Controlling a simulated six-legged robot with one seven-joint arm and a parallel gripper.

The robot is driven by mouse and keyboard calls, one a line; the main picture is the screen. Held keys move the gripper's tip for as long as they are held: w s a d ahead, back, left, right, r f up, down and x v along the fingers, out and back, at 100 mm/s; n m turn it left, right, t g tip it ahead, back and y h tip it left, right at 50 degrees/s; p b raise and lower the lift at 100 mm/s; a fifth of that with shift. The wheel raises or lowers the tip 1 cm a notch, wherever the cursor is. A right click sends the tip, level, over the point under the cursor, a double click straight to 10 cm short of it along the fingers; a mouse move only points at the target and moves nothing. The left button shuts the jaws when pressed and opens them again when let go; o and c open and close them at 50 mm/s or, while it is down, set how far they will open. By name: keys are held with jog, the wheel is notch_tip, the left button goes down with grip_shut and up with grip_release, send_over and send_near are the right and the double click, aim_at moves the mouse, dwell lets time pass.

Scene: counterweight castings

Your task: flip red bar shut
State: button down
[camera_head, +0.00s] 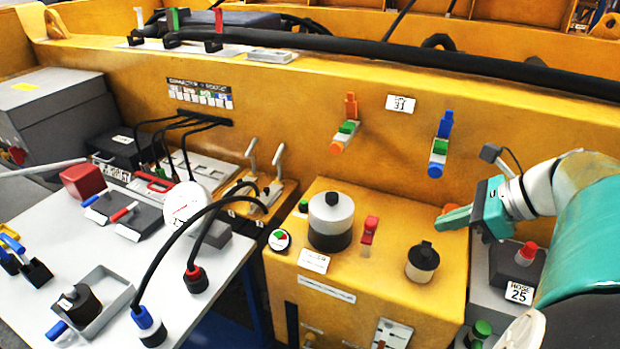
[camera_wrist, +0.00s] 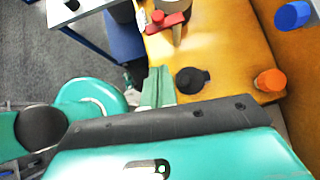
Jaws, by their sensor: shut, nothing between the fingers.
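A red bar (camera_head: 369,228) stands upright on a pale base on top of the yellow box, between a white-and-black cylinder and a black-topped knob. What seems to be the same red bar (camera_wrist: 170,20) shows near the top of the wrist view, beside a grey cylinder. My gripper (camera_head: 450,219) is shut and empty at the box's right end, to the right of the red bar and apart from it. Its green fingers (camera_wrist: 157,85) are together in the wrist view. Other red parts are a bar on a table module (camera_head: 158,183) and a piece on the ledge (camera_head: 219,20).
The black-topped knob (camera_head: 422,262) stands between my gripper and the red bar. The white-and-black cylinder (camera_head: 331,220) is left of the bar. An orange knob (camera_wrist: 270,80) is near the fingers. Coloured levers (camera_head: 438,150) stick out from the yellow wall behind.

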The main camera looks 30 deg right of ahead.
send_near(371, 232)
notch_tip(371, 232, down, 4)
jog(key=w, duration=0.2)
jog(key=shift+w+a+f, duration=0.2)
jog(key=shift+w+a, duration=0.35)
jog(key=shift+w, duration=0.15)
jog(key=shift+a+m, duration=0.15)
jog(key=shift+m, duration=0.35)
dwell(0.5)
